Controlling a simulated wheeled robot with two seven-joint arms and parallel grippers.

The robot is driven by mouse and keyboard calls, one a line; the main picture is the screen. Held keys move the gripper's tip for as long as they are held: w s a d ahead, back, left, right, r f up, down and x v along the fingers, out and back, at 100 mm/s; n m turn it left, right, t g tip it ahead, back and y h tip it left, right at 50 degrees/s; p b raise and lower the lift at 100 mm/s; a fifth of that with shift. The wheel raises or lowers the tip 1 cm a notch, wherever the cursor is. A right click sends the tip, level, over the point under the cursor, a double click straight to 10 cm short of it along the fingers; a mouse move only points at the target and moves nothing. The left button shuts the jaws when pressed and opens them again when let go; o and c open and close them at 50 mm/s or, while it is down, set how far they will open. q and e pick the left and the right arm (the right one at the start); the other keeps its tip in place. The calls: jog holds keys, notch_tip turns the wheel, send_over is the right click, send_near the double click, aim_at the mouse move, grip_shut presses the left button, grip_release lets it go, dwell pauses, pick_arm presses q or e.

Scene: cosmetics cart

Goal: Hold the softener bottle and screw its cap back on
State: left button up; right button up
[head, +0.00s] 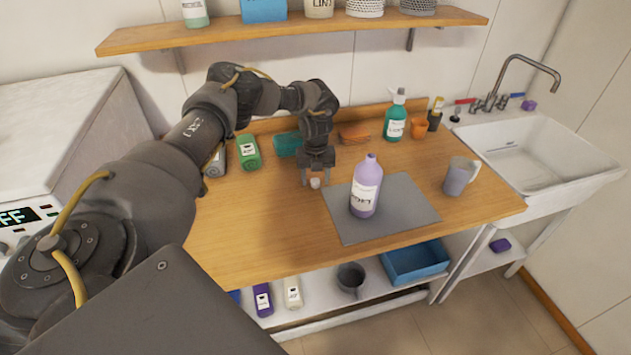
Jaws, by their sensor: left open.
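The softener bottle (366,187) is lilac with a white label and stands upright on a grey mat (408,208) on the wooden counter. No cap shows on its top. A small white cap (315,183) sits on the counter at the mat's left edge. My left gripper (316,179) points down over the cap, with its open fingers on either side of it. I cannot tell whether the fingers touch the cap. The gripper is to the left of the bottle and apart from it. My right gripper is not in view.
A grey jug (460,177) stands right of the mat. A green bottle (248,152) is at left. A sink (535,150) is at right; a shelf (290,32) hangs above.

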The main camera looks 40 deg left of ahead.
aim_at(316, 180)
pick_arm(q)
jog(key=c, duration=1)
notch_tip(316, 180, up, 9)
jog(key=b, duration=0.2)
jog(key=shift+f+b, duration=0.15)
jog(key=shift+b, duration=0.15)
jog(key=shift+r, duration=0.7)
